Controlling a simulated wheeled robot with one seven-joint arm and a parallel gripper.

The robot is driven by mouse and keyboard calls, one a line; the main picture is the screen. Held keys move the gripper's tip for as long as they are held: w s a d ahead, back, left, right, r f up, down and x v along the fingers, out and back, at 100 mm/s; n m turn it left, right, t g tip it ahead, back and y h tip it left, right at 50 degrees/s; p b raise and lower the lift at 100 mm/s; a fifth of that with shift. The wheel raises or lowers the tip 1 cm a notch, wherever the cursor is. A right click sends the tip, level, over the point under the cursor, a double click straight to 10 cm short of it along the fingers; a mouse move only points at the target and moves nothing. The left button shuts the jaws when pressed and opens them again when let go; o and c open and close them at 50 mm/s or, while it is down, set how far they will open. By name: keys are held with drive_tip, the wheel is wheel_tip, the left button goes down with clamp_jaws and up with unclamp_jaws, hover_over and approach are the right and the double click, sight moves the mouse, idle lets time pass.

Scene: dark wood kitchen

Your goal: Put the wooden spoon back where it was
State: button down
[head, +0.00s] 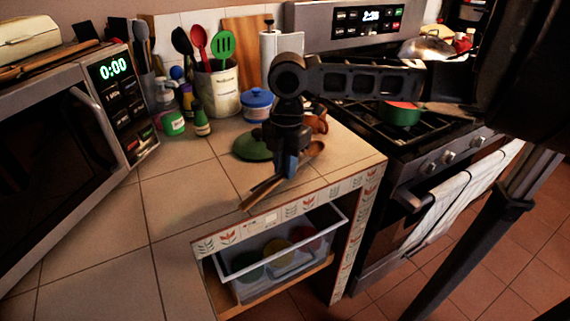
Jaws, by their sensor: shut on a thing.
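The wooden spoon (264,190) is in my gripper (290,170), above the front part of the tiled counter. Its rounded bowl end points up and right, and its handle slants down and left toward the counter's front edge. My gripper is shut on it and hides its middle. I cannot tell whether the spoon touches the counter. A cream utensil crock (219,94) stands at the back of the counter, behind and left of my gripper. It holds a black, a red and a green utensil.
A green lid (252,146) and a blue-lidded pot (257,106) are behind my gripper. Bottles stand beside the crock. An open drawer (252,262) holding containers is below the counter edge. A microwave (60,150) is left, a stove (430,150) right. The front-left counter is clear.

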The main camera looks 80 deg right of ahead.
drive_tip(key=shift+f+b, duration=0.5)
drive_tip(key=shift+f, duration=0.25)
drive_tip(key=c, duration=0.9)
unclamp_jaws()
drive_tip(key=shift+d+r, duration=0.15)
drive_tip(key=shift+r, duration=3.75)
